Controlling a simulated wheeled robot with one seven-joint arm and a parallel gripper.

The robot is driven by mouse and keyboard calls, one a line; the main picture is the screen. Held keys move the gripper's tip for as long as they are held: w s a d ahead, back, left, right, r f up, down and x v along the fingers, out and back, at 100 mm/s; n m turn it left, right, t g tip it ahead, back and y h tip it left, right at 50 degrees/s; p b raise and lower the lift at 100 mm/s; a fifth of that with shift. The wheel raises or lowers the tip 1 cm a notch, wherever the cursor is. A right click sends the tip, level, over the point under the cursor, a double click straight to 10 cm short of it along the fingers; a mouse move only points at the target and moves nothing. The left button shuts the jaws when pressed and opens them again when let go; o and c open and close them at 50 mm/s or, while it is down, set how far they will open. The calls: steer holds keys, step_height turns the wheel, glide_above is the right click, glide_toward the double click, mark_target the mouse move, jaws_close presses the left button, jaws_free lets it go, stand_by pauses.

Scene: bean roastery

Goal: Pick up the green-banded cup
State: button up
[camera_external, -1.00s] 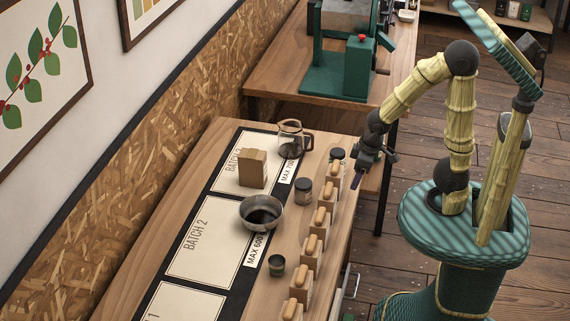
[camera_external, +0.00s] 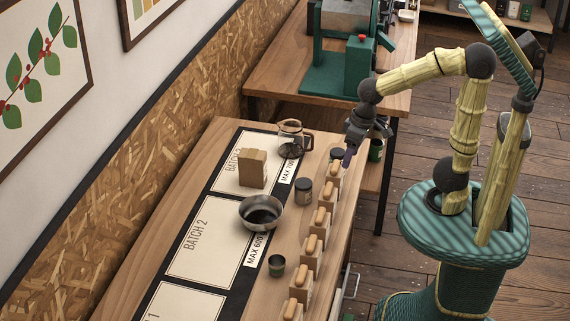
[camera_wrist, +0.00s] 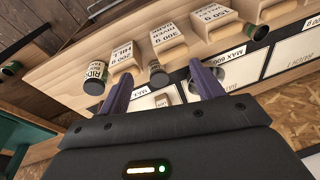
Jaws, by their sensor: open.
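A small dark green-grey cup (camera_external: 276,268) stands on the table's near part, left of the wooden scoop boxes. A cup with a green rim also shows in the wrist view (camera_wrist: 257,32), at upper right. A second dark cup with some green (camera_external: 377,150) is beyond the table's right edge; a similar one is at the wrist view's left edge (camera_wrist: 12,70). Which one bears the green band is too small to tell. My gripper (camera_external: 349,160) points down above the table's far right, open and empty, near a dark-lidded jar (camera_external: 337,154) and away from both cups.
A row of scoop boxes (camera_external: 310,252) lines the table's right edge. A labelled jar (camera_external: 304,191), metal bowl (camera_external: 261,212), glass pot (camera_external: 292,138) and paper bag (camera_external: 252,168) stand on the table. The green roaster (camera_external: 340,75) is behind.

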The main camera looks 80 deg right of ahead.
steer(key=w+a+m+g+y, duration=0.1)
steer(key=w+a+m+y, duration=0.6)
steer(key=a, duration=0.6)
steer(key=w+a+m+g+y, duration=0.1)
steer(key=w+a+m+y, duration=0.4)
steer(key=w+a+m, duration=0.6)
steer(key=s+a+f, duration=0.1)
steer(key=f, duration=0.5)
steer(key=s+a+f+n, duration=0.1)
steer(key=s+f, duration=0.1)
steer(key=f, duration=0.5)
steer(key=shift+s+a+f+p, duration=0.25)
steer(key=shift+a+f+p, duration=0.05)
steer(key=shift+f, duration=1.7)
